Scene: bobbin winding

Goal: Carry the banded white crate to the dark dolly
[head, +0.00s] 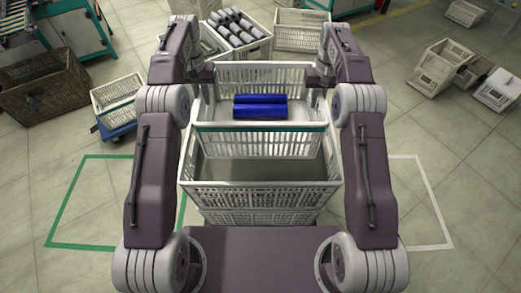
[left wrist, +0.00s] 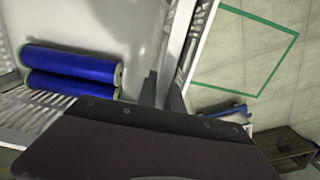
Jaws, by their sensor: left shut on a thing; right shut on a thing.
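The banded white crate (head: 222,127) has a teal band along its near rim and holds two blue rolls (head: 260,106). It is in front of me between my arms, over or partly inside an open white crate (head: 260,196); I cannot tell if they touch. My left gripper (head: 207,80) is shut on the banded crate's left side wall. In the left wrist view its fingers (left wrist: 163,92) straddle the wall beside the blue rolls (left wrist: 70,72). My right gripper (head: 320,80) is shut on the right side wall. I cannot make out a dark dolly.
A white crate on a blue dolly (head: 118,133) and a dark brown crate (head: 45,90) stand left. A crate of grey rolls (head: 238,45) stands behind. White crates (head: 440,68) lie right. Green (head: 70,200) and white (head: 432,200) floor outlines enclose bare floor.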

